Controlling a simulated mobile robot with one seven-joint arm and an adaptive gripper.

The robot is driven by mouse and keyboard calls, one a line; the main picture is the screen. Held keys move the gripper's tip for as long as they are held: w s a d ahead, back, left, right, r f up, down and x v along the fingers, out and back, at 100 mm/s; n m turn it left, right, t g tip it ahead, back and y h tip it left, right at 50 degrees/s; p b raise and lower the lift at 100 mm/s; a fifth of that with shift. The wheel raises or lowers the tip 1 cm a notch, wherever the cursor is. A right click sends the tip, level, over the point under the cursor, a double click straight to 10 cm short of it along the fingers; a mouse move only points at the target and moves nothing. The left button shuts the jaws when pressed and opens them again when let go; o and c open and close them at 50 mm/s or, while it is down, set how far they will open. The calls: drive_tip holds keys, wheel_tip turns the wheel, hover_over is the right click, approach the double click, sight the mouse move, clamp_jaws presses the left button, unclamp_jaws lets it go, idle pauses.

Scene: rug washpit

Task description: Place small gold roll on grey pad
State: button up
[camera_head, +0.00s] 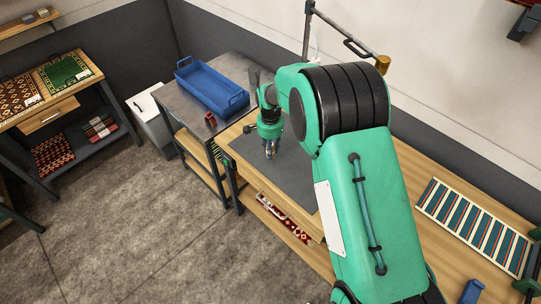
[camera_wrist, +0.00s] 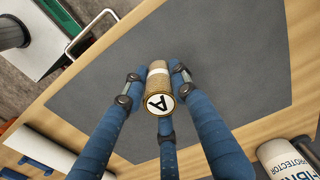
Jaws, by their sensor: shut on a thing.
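The small gold roll (camera_wrist: 157,84) shows in the wrist view, with a white end marked "A" facing the camera. My gripper (camera_wrist: 157,72) has three blue fingers shut around it. The grey pad (camera_wrist: 225,55) lies flat on a wooden bench below the roll and fills much of the wrist view. In the head view my gripper (camera_head: 270,155) is over the grey pad (camera_head: 298,180), toward its far left part. The roll is too small to make out clearly there. I cannot tell whether the roll touches the pad or hangs just above it.
A blue tray (camera_head: 212,87) and a small red object (camera_head: 210,119) are on the metal table left of the bench. A white container labelled "PROTECTOR" (camera_wrist: 285,160) stands beside the pad. A striped rug (camera_head: 475,225) lies at the bench's right.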

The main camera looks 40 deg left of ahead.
drive_tip(key=shift+f, duration=0.1)
drive_tip(key=shift+f, duration=1.6)
drive_tip(key=shift+f, duration=0.25)
drive_tip(key=o, duration=1.2)
drive_tip(key=shift+c, duration=0.2)
drive_tip(key=shift+r, duration=0.2)
wheel_tip(320, 180, up, 12)
